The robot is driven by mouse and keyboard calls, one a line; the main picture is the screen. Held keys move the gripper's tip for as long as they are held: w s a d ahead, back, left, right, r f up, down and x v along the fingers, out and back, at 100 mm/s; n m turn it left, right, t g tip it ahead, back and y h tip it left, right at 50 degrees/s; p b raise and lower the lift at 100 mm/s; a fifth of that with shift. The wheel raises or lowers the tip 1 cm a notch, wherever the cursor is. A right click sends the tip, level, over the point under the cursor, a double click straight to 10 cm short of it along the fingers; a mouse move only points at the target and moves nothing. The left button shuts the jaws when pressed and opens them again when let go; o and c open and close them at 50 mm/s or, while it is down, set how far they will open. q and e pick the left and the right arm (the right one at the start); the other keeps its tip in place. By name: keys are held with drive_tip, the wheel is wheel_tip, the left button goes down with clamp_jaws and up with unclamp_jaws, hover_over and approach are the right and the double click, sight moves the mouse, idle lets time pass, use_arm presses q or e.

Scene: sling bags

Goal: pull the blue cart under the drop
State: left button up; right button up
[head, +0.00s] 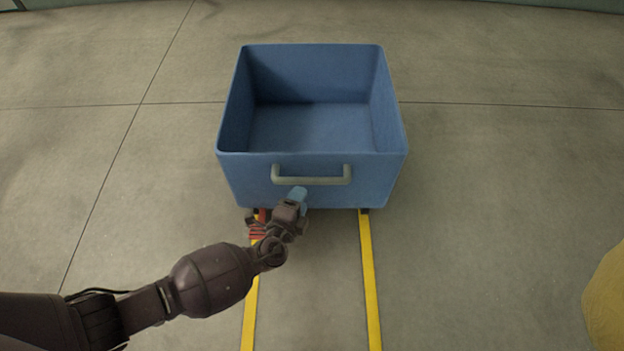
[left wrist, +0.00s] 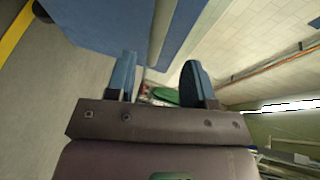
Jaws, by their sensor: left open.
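The blue cart (head: 312,180) is an open, empty box on the floor, with a grey handle (head: 312,180) on its near face. My left gripper (head: 299,194) is in front of that face, just below the handle's left half in the head view. In the left wrist view my left gripper (left wrist: 160,80) has its two blue fingers spread apart. The handle (left wrist: 160,30) passes beyond the fingertips there, with the cart's blue wall (left wrist: 105,25) behind it. My right gripper is not in view.
Two yellow floor lines (head: 370,285) run from under the cart towards me. A yellow rounded thing (head: 607,300) stands at the right edge. A small red part (head: 256,228) shows beside my gripper. The concrete floor (head: 500,190) around the cart is clear.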

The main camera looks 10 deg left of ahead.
sight(310, 183)
use_arm(q)
drive_tip(key=shift+b+x, duration=0.95)
drive_tip(key=shift+x, duration=3.2)
clamp_jaws()
